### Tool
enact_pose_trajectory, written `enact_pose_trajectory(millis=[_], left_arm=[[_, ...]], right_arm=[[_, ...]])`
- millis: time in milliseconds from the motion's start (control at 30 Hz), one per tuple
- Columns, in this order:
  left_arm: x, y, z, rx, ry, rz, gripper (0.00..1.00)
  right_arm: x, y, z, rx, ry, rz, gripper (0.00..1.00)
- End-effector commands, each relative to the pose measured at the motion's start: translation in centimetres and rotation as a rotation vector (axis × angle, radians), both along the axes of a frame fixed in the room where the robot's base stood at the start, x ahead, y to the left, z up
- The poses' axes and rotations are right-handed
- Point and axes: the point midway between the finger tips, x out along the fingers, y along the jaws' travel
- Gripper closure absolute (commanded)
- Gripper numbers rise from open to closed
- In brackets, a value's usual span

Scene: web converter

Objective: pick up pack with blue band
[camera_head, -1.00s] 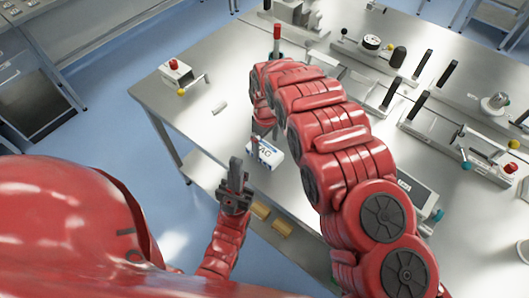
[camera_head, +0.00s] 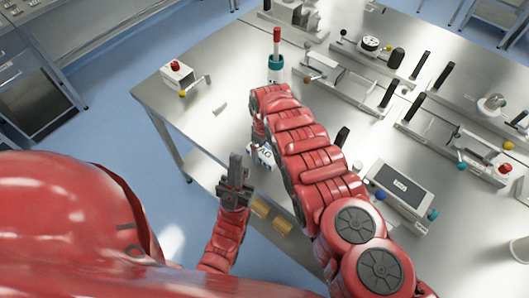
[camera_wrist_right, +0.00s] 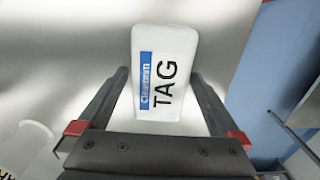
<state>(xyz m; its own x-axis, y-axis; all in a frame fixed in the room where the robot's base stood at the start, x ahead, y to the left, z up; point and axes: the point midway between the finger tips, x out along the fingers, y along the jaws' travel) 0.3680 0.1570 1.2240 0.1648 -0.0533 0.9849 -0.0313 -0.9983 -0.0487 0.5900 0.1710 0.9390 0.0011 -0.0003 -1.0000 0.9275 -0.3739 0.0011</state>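The pack with blue band (camera_head: 264,156) is a white pack on the front edge area of the steel table, partly covered by my right arm in the head view. In the right wrist view the pack (camera_wrist_right: 175,45) shows black "TAG" lettering and a blue band along its left side. My right gripper (camera_wrist_right: 158,73) is open, with one finger on each side of the pack; contact cannot be told. My left gripper (camera_head: 236,160) is empty, in front of the table edge, left of the pack; its finger gap cannot be made out.
A small box with a red button (camera_head: 177,73) stands at the table's left corner. A display device (camera_head: 399,187) and lever fixtures (camera_head: 350,79) fill the right side. A small white piece (camera_head: 220,108) lies on the left.

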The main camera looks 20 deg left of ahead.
Motion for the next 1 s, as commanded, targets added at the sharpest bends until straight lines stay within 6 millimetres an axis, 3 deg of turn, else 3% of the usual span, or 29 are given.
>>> enact_pose_trajectory(millis=[67, 467, 767, 1000], left_arm=[[0.0, 0.0, 0.0, 0.000, 0.000, 0.000, 1.00], [0.0, 0.0, 0.0, 0.000, 0.000, 0.000, 1.00], [0.0, 0.0, -0.1, 0.000, 0.000, 0.000, 1.00], [0.0, 0.0, -0.7, 0.000, 0.000, 0.000, 1.00]], right_arm=[[0.0, 0.0, 0.0, 0.000, 0.000, 0.000, 0.13], [0.0, 0.0, 0.0, -0.001, 0.000, 0.000, 0.85], [0.0, 0.1, 0.1, 0.000, 0.000, 0.000, 0.86], [0.5, 0.6, 1.4, 0.002, -0.002, 0.001, 0.86]])
